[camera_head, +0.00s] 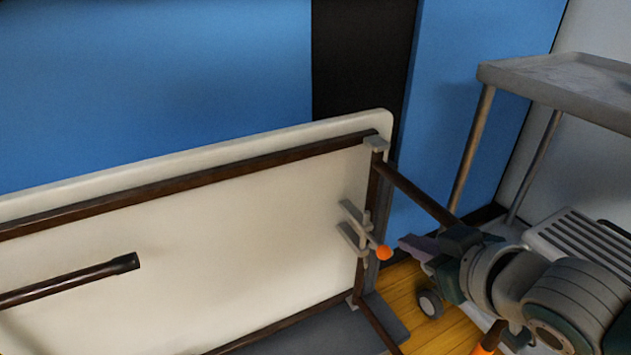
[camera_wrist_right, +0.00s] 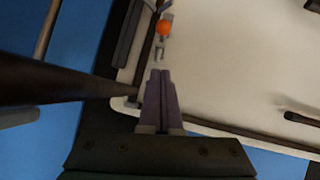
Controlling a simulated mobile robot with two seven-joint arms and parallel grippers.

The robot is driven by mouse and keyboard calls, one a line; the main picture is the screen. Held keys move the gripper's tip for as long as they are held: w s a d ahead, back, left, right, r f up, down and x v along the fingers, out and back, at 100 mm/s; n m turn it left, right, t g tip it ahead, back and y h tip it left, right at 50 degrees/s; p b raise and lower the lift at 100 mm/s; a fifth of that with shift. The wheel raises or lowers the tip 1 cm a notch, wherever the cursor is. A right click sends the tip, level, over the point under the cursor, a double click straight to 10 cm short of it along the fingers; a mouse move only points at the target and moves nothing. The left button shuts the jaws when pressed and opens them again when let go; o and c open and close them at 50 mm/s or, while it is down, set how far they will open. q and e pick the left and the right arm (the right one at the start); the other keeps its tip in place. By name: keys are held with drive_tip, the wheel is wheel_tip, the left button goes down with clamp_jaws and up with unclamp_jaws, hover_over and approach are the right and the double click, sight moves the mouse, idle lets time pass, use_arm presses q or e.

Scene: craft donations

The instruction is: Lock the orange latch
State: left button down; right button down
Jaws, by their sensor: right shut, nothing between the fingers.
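The orange latch (camera_head: 383,253) is a small round orange knob on a grey metal bracket (camera_head: 354,236), at the right side of a folding table's cream underside. It also shows in the right wrist view as an orange ball (camera_wrist_right: 164,27), beyond the fingertips. My right gripper (camera_head: 404,243) comes in from the right in the head view, its purple-grey fingers pointing left at the knob with a small gap. In the right wrist view its fingers (camera_wrist_right: 160,75) are together and empty. My left gripper is not in view.
The cream table (camera_head: 220,245) stands tipped on its side with dark metal legs and rails. One dark leg (camera_head: 415,190) reaches out close above my right gripper. A grey wheeled cart (camera_head: 570,80) stands at the right. Blue panels (camera_head: 150,80) are behind.

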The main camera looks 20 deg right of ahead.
sight(375, 245)
drive_tip(key=w+d+f+b, duration=0.1)
drive_tip(key=w+f+b, duration=0.4)
drive_tip(key=f, duration=0.1)
drive_tip(key=shift+f, duration=0.25)
